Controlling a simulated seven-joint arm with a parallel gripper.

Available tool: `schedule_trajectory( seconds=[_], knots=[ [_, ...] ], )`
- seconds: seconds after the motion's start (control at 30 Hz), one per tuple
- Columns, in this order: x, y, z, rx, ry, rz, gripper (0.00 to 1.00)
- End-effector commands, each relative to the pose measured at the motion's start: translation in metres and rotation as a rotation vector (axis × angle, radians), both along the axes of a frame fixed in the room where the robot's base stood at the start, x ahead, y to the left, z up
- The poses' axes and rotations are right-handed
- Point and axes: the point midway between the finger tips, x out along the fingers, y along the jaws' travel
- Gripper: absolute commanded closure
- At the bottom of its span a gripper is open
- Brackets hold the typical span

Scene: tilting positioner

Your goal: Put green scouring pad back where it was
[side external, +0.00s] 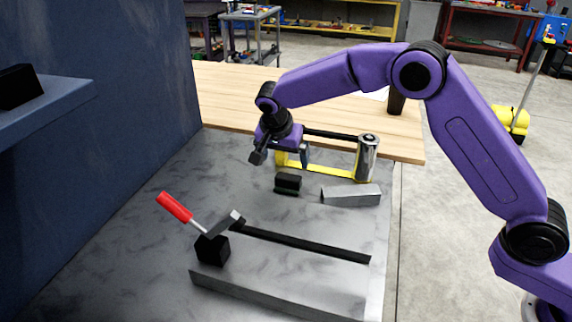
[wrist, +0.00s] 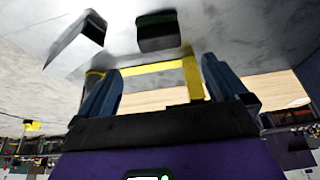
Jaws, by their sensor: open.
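A small dark block with a thin green layer along its lower edge (side external: 287,183) lies on the grey metal plate (side external: 300,215); the green layer appears to be the scouring pad. In the wrist view the dark block with its green face (wrist: 158,32) is beyond the fingertips, near the top of the picture. My gripper (side external: 281,157) is open and empty, just above and behind the block in the side view. In the wrist view its two fingers (wrist: 160,82) stand wide apart with nothing between them touching.
A grey bar (side external: 351,195) lies right of the block. A yellow frame (side external: 325,171) with a steel cylinder (side external: 367,158) stands behind. A red-handled clamp (side external: 174,207) stands front left. A blue wall shelf (side external: 50,105) is at left. Bare plate lies left of the block.

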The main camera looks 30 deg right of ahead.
Motion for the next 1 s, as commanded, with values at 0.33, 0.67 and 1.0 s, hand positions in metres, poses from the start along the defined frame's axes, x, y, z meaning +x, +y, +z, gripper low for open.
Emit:
schedule_trajectory(
  seconds=[0.33,0.67,1.0],
  knots=[
    [-0.003,0.003,0.01,0.0,0.0,0.001,0.0],
    [-0.035,0.003,0.028,-0.007,0.062,0.184,0.0],
    [-0.139,-0.019,0.059,-0.025,0.211,0.679,0.0]
  ],
)
